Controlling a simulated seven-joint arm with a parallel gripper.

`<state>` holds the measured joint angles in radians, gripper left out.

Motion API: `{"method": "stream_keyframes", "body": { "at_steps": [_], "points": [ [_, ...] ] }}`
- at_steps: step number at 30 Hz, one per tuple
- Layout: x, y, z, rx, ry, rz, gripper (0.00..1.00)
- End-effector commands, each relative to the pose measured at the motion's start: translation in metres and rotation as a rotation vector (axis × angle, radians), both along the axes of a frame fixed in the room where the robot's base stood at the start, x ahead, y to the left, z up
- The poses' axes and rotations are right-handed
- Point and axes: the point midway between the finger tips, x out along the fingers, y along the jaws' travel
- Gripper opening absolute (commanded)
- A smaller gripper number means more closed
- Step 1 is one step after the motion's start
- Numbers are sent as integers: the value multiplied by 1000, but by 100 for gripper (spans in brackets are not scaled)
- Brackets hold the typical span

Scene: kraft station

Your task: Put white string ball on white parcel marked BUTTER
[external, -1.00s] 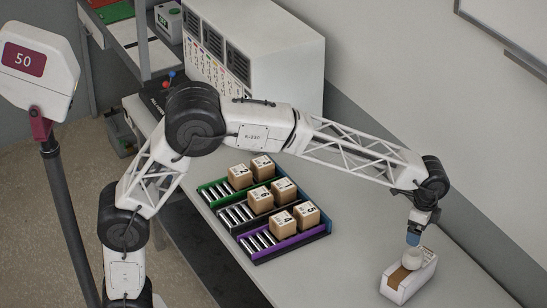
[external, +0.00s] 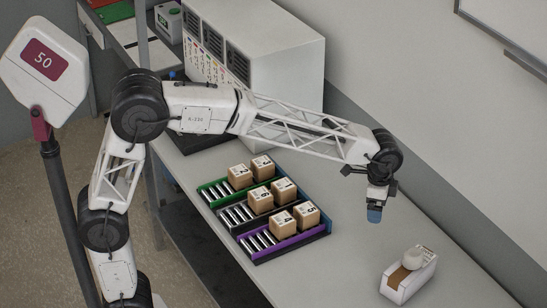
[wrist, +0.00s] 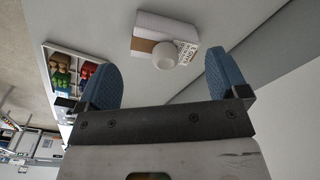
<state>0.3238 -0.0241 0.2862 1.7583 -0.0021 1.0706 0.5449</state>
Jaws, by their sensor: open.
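The white string ball (external: 415,255) rests on top of a white parcel (external: 402,284) with a brown band, at the lower right of the external view. In the wrist view the ball (wrist: 165,56) sits on the parcel (wrist: 150,26) near its printed label; the lettering is too small to read surely. My gripper (external: 374,214) is open and empty, above and to the left of the parcel, apart from the ball. Its two blue fingers stand wide apart in the wrist view.
Green, black and purple trays (external: 290,244) with rollers and several brown boxes (external: 283,222) stand left of the parcel. A large white cabinet (external: 285,60) stands behind them. The bench (external: 340,255) is clear between trays and parcel.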

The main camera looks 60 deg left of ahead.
Motion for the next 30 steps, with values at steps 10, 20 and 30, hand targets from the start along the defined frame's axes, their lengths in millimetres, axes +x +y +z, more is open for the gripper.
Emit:
{"method": "stream_keyframes", "body": {
  "at_steps": [10,20,30],
  "points": [
    [-89,80,25,-23,-41,208,92],
    [-179,141,28,-47,-77,404,92],
    [-275,188,13,-75,-117,603,92]
  ]
}}
